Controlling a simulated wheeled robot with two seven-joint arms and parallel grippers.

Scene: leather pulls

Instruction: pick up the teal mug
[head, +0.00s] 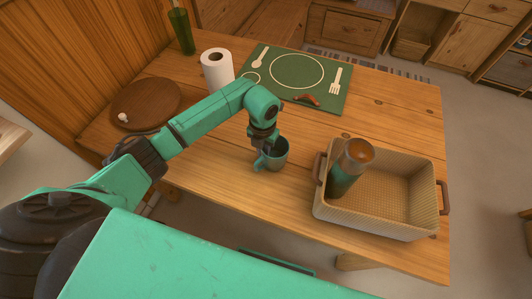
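The teal mug (273,160) stands upright on the wooden table, near its front edge and left of the basket. Its handle points to the left. My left gripper (268,143) reaches down from above to the mug, with its fingers at or just inside the rim. The fingertips are small and partly hidden, so I cannot tell whether they are open or shut on the mug wall. My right gripper is not in view.
Behind are a green place mat (325,97), a paper roll (216,70), a round wooden board (150,100) and a green bottle (181,30). The table between mug and mat is clear.

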